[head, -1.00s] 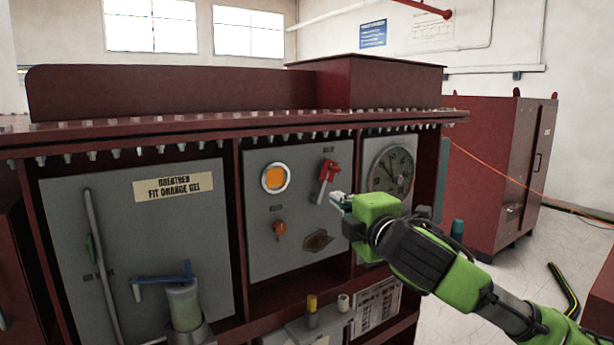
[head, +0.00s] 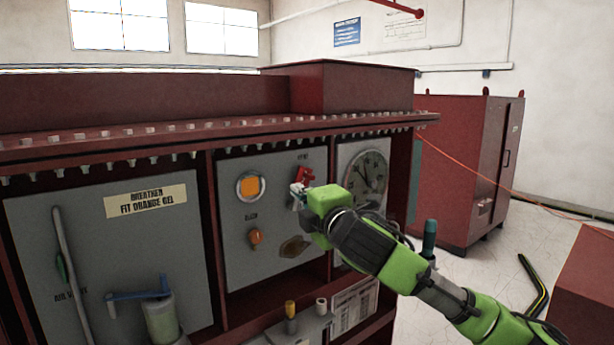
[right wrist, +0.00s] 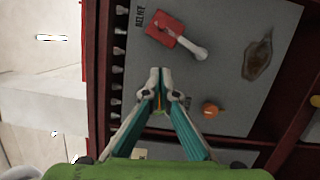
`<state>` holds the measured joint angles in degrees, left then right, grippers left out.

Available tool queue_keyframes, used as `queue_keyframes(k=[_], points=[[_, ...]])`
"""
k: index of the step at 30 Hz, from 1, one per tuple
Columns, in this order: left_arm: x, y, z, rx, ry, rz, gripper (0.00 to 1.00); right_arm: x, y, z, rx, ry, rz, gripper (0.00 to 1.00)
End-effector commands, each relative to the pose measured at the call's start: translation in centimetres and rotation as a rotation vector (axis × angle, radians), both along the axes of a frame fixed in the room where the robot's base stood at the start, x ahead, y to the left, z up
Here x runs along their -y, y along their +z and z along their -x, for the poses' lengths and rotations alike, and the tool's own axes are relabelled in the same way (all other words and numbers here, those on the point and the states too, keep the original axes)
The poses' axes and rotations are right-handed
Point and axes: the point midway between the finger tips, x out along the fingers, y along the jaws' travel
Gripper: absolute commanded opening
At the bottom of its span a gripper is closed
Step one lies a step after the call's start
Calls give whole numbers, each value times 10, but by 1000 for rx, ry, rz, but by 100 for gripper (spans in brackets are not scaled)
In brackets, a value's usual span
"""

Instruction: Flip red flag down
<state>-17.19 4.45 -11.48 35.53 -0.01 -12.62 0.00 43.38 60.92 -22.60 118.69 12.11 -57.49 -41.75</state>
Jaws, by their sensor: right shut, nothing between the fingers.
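The red flag (head: 305,175) sits at the upper right of the middle grey panel (head: 230,215), under a small label. Its lower part is partly hidden behind my right gripper in the head view. In the right wrist view the red flag (right wrist: 172,29) has a pale lever (right wrist: 194,47) beside it, and the label there reads RELIEF. My right gripper (head: 298,192) is shut and empty in front of the panel. In the right wrist view its fingertips (right wrist: 160,73) are together, below the flag in the picture and seemingly apart from it. My left gripper is not in view.
The middle panel also carries an orange window (head: 250,186), an orange knob (head: 255,237) and a brownish plate (head: 294,247). A round gauge (head: 366,172) is on the panel to the right. A blue-handled valve (head: 140,295) stands at lower left. A red cabinet (head: 480,170) stands behind at right.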

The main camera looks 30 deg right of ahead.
Motion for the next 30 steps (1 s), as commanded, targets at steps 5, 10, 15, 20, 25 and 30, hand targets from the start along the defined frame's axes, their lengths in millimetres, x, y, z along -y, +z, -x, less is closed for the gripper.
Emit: queue_keyframes(k=[5, 10, 15, 20, 25, 30], points=[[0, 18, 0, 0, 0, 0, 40, 5, 4, -33, 0, 0, -3, 0], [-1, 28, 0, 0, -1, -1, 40, 29, 5, -37, -2, -3, 4, 0], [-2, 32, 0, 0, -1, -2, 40, 42, 5, -38, -1, 0, 2, 0], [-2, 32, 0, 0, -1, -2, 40, 45, 4, -38, 0, 1, 1, 0], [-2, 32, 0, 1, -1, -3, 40, 45, 4, -38, 0, 1, 1, 0], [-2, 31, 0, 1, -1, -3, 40, 46, 4, -37, 0, 1, -4, 0]])
